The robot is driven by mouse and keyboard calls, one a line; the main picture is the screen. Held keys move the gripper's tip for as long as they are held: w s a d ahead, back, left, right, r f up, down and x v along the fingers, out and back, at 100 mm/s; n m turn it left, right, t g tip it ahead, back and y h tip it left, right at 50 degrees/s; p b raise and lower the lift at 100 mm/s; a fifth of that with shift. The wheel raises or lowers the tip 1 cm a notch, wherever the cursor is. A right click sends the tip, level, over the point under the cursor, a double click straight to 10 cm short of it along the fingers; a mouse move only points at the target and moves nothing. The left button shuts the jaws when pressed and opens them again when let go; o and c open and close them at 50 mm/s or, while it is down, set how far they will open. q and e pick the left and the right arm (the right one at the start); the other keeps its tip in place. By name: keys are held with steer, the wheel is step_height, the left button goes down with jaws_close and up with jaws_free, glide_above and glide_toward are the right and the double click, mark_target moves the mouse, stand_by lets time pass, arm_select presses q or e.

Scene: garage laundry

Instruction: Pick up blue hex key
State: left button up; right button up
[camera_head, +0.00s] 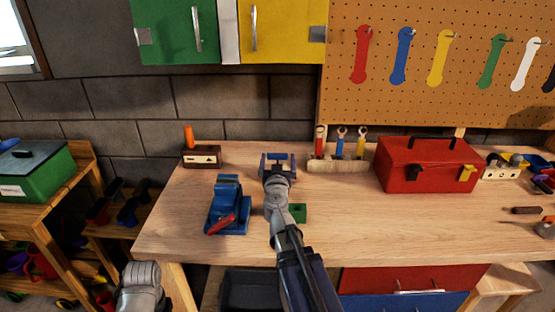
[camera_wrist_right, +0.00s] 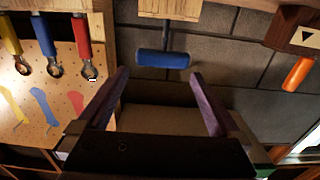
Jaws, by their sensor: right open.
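The blue hex key (camera_wrist_right: 163,60) has a T-shaped blue handle and a dark shaft that meets a light wooden block (camera_wrist_right: 170,8) at the top of the right wrist view. My right gripper (camera_wrist_right: 158,76) is open, its two purple fingers apart on either side of the handle's line, and nothing is held. The handle lies just beyond the fingertips. In the head view my right gripper (camera_head: 277,158) is over the back of the workbench, and a blue part shows between its fingers. The wrist and fingers hide most of the block there.
On the workbench (camera_head: 340,225) stand a blue vise (camera_head: 227,203), an orange-handled tool in a dark block (camera_head: 200,158), a wrench rack (camera_head: 338,166) and a red toolbox (camera_head: 430,165). A green block (camera_head: 299,212) sits beside my right arm. The bench's front middle is clear.

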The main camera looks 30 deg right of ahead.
steer(key=x, duration=0.7)
steer(key=shift+w+f+b, duration=0.35)
steer(key=c, duration=1)
